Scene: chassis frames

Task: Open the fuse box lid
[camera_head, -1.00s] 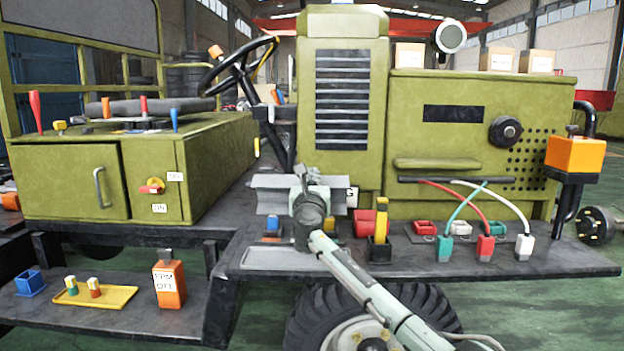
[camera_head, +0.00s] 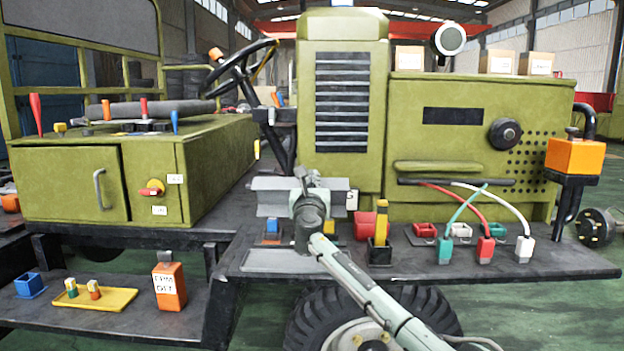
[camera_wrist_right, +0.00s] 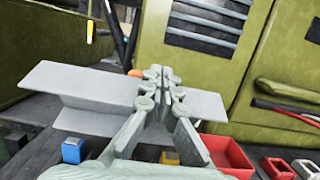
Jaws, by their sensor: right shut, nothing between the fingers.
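A grey angled metal piece, which looks like the fuse box with its lid (camera_head: 268,190), stands on the dark shelf in front of the green louvred panel. In the right wrist view, its flat grey plate (camera_wrist_right: 85,85) spreads to both sides of the fingers. My right gripper (camera_head: 304,177) is shut and empty, at the middle of this grey piece; in the right wrist view its fingertips (camera_wrist_right: 157,72) are together. Whether they touch the plate I cannot tell. My arm hides the middle of the piece. My left gripper is not in view.
On the shelf (camera_head: 440,262), a blue block (camera_head: 272,228) and a yellow-black piece (camera_head: 380,240) stand beside my arm. Red, teal and white cable plugs (camera_head: 485,248) stand to the right. A steering wheel (camera_head: 240,70) rises behind left. A yellow tray (camera_head: 95,300) lies lower left.

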